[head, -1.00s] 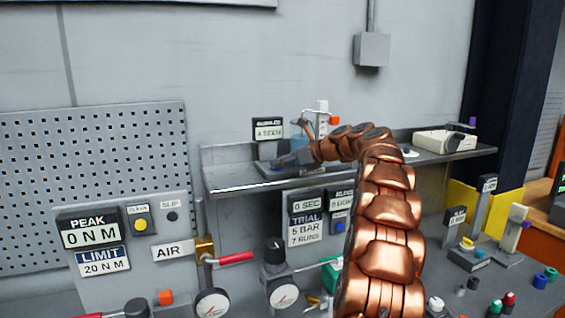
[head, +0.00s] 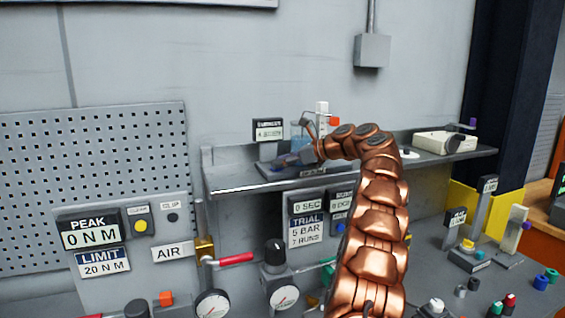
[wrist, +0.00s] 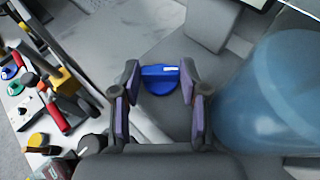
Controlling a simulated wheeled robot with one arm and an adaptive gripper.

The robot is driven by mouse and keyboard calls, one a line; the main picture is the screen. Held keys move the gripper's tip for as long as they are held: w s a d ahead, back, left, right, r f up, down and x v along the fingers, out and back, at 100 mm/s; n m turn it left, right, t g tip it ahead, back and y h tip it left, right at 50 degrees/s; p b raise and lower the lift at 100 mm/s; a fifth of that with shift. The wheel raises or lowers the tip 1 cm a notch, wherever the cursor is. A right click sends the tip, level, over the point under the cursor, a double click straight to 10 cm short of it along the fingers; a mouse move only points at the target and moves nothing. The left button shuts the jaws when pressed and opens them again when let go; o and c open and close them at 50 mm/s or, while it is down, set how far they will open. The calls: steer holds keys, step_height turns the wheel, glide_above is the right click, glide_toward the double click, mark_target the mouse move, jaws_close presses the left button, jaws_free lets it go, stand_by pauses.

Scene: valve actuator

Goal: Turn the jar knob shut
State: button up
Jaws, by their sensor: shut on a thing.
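A blue round knob (wrist: 160,79) with a raised bar and a white mark shows in the wrist view. My gripper (wrist: 159,72) is shut on it, with one purple-padded finger at each side. A translucent blue jar (wrist: 275,95) stands close to the right of the gripper in the wrist view. In the head view the jar (head: 297,131) shows small at the back of the grey shelf, and my gripper (head: 300,158) is low beside it. The knob itself cannot be made out in the head view.
The grey wall shelf (head: 235,183) carries the jar, a small black-and-white display (head: 268,130) and a white box (head: 443,142) at the right. Below are gauges, a red-handled air valve (head: 235,259) and several coloured knobs. My arm hides part of the bench.

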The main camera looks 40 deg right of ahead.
steer(key=shift+d+f, duration=0.1)
steer(key=o, duration=1.1)
steer(key=shift+s, duration=0.15)
steer(key=shift+o, duration=0.2)
steer(key=shift+r+m+h, duration=0.25)
steer(key=shift+m+h, duration=0.05)
steer(key=shift+t, duration=0.3)
steer(key=shift+f+m+h, duration=0.1)
steer(key=shift+m+h, duration=0.2)
